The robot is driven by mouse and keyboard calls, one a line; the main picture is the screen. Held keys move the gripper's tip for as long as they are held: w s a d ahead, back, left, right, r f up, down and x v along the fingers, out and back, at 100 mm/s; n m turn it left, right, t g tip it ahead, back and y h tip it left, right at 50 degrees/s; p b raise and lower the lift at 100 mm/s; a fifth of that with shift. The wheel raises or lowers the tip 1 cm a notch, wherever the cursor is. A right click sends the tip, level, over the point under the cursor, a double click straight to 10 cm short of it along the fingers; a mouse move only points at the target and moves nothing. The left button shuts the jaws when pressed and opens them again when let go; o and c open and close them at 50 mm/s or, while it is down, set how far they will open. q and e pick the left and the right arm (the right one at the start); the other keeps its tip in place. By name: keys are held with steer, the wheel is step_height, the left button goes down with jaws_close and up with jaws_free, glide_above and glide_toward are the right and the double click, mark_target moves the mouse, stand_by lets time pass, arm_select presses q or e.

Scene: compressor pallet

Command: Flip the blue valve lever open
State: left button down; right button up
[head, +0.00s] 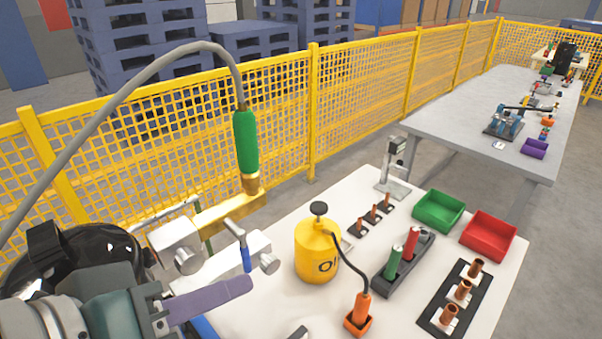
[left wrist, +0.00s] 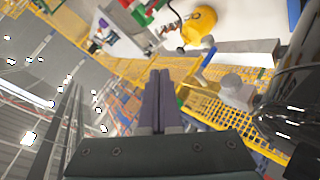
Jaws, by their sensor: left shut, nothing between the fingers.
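The blue valve lever (head: 245,256) shows in the head view, left of centre. It slants down to the right from a grey metal fitting, with its blue grip at the low end. My left gripper (head: 242,287) has purple fingers, pressed together and empty. Its fingertips appear just below the blue grip in the picture; I cannot tell whether they touch it. My right gripper is not in view.
A yellow oil can (head: 317,262) stands right of the lever. A green-handled tool (head: 246,145) on a grey hose rises behind it. Green (head: 439,211) and red (head: 488,236) bins are at the white table's right. A yellow mesh fence (head: 365,105) runs behind.

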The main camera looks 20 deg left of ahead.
arm_select(q)
steer(key=a+f+n+t+y+b, duration=0.2)
steer(key=f+n+b, duration=0.4)
steer(key=b, duration=0.3)
steer(key=a+f+n+t+y+b, duration=0.3)
steer(key=a+f+n+t+b, duration=0.1)
steer(key=f+b, duration=0.5)
steer(key=a+n, duration=0.1)
steer(key=n, duration=0.1)
steer(key=shift+f+n+y, duration=0.25)
steer(key=shift+n+y, duration=0.05)
steer(key=shift+n, duration=0.1)
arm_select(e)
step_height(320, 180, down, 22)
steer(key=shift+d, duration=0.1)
arm_select(q)
steer(key=w, duration=0.3)
steer(key=w+a, duration=0.1)
steer(key=w, duration=0.2)
steer(key=w+a, duration=0.1)
steer(key=w, duration=0.3)
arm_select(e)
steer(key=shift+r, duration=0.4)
arm_select(q)
steer(key=shift+s, duration=0.1)
